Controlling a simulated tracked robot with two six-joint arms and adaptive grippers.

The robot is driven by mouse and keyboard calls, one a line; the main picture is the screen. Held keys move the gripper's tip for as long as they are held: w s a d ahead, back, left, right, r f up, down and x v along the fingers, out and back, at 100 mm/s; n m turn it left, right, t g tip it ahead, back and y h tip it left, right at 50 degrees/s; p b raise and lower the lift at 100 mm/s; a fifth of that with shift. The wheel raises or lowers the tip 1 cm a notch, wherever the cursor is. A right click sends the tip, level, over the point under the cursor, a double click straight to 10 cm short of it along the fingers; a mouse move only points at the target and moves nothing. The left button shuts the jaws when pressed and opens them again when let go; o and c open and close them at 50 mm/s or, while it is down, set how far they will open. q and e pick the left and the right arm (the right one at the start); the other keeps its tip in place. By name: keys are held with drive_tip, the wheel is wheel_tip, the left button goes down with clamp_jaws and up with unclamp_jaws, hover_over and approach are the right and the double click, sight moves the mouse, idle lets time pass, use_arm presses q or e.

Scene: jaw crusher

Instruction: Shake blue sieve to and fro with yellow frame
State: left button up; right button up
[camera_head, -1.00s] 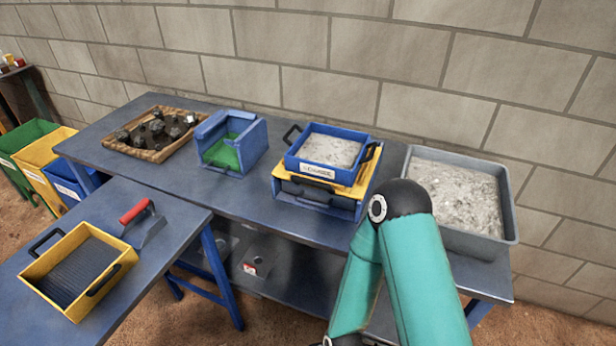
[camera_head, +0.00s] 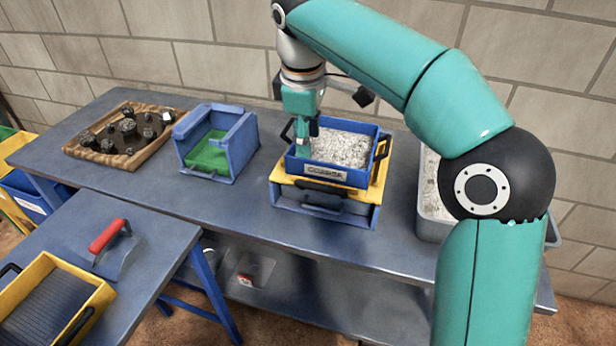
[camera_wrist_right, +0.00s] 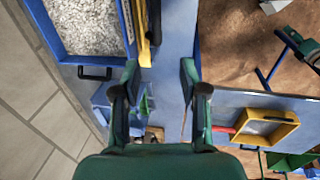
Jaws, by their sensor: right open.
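The blue sieve (camera_head: 330,172), with a label and grey crushed material inside, sits on the yellow frame (camera_head: 374,196) on the bench. My right gripper (camera_head: 303,142) points down at the sieve's left side in the head view, overlapping its left wall and handle; contact cannot be told. In the right wrist view the gripper (camera_wrist_right: 159,85) is open, with nothing held between its fingers. There the blue sieve (camera_wrist_right: 62,52) is at the upper left, its black handle (camera_wrist_right: 95,73) left of the fingers. The yellow frame (camera_wrist_right: 144,40) shows beside it. My left gripper is not in view.
A blue box with a green inside (camera_head: 215,150) and a wooden tray of dark rocks (camera_head: 150,160) stand left of the sieve. A grey tub (camera_head: 428,215) is at right, partly behind my arm. A yellow-framed sieve (camera_head: 85,300) and a red-handled tool (camera_head: 112,240) lie on the near table.

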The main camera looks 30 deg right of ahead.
sight(319, 185)
drive_tip(key=d+f+b, duration=0.1)
drive_tip(key=f, duration=0.3)
drive_tip(key=d+f+b, duration=0.1)
drive_tip(key=f+b, duration=0.1)
drive_tip(key=f, duration=0.3)
drive_tip(key=d+f+b, duration=0.1)
drive_tip(key=f, duration=0.3)
drive_tip(key=shift+w+d+f+b, duration=0.2)
drive_tip(key=shift+w+f+b, duration=0.15)
drive_tip(key=shift+w+f, duration=0.05)
clamp_jaws()
